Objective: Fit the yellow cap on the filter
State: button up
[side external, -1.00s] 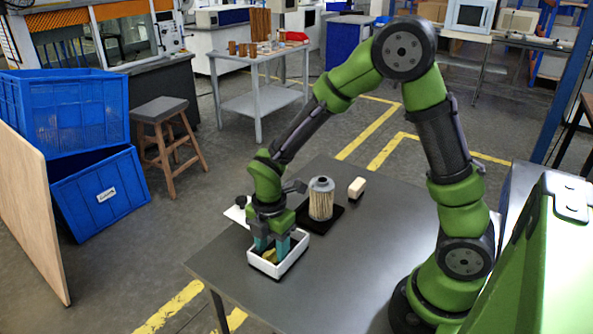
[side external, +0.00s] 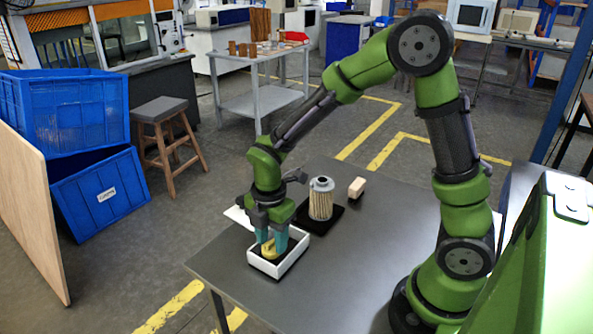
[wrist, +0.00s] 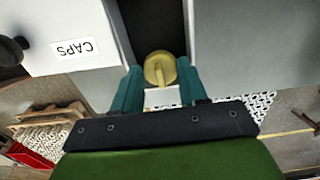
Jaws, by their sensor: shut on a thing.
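My gripper (side external: 272,243) is shut on the yellow cap (side external: 268,249) and holds it at the opening of a white box (side external: 293,259). In the wrist view the cap (wrist: 160,67) sits between the two teal fingers, with a round disc and a stem showing. The filter (side external: 320,203) is a pale pleated cylinder with a grey top. It stands upright on a black base (side external: 331,224), behind and to the right of my gripper.
A small beige-topped block (side external: 357,187) stands right of the filter. The grey table (side external: 370,250) is clear toward the right.

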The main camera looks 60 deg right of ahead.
notch_tip(320, 180, up, 6)
jog(key=shift+d+r, duration=0.15)
jog(key=w+d+r+m, duration=0.1)
jog(key=d+r+m, duration=0.15)
jog(key=d, duration=0.85)
notch_tip(320, 180, up, 3)
jog(key=n, duration=0.1)
send_over(324, 178)
jog(key=shift+w+r, duration=0.1)
jog(key=shift+r, duration=0.05)
jog(key=shift+r+n, duration=0.15)
jog(key=shift+n, duration=0.4)
jog(key=shift+a+f, duration=0.1)
jog(key=shift+f, duration=1.7)
jog(key=shift+f, duration=0.65)
jog(key=o, duration=0.9)
